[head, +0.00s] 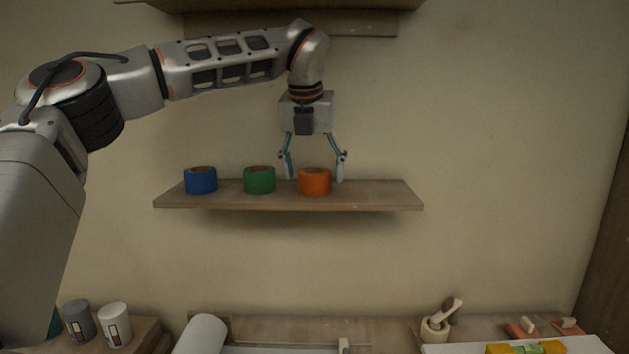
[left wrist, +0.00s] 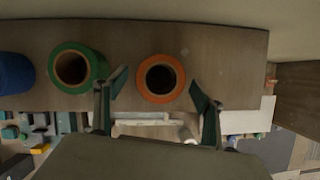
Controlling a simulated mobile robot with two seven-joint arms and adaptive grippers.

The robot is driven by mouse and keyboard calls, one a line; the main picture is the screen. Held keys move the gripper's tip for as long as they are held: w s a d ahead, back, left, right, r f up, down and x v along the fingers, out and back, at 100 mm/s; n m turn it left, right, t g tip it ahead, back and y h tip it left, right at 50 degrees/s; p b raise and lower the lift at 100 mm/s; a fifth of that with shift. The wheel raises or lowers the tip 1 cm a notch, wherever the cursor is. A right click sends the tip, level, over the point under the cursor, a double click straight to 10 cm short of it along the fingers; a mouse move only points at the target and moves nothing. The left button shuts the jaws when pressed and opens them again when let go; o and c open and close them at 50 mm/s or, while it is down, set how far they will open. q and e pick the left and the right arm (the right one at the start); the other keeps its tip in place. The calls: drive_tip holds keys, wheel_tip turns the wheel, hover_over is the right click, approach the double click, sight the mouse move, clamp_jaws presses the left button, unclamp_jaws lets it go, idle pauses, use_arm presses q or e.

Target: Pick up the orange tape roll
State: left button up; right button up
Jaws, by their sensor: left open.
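The orange tape roll (head: 314,182) lies flat on the wooden wall shelf (head: 385,197), the rightmost of three rolls. It also shows in the left wrist view (left wrist: 160,79), with its dark hole facing the camera. My left gripper (head: 314,174) is open and points down over the orange roll. In the left wrist view its two fingers (left wrist: 158,92) stand to either side of the roll, with a gap on both sides. Nothing is between the fingers that I can see held. My right gripper is not in view.
A green roll (head: 259,180) stands close left of the orange one, near the left finger, and a blue roll (head: 201,180) farther left. The shelf's right end is bare. Below are a grey can (head: 78,321), a white can (head: 115,324) and a mortar (head: 434,328).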

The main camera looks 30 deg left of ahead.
use_arm(q)
drive_tip(key=shift+x, duration=1)
drive_tip(key=shift+r, duration=0.1)
drive_tip(key=c, duration=1.2)
drive_tip(key=shift+r, duration=0.15)
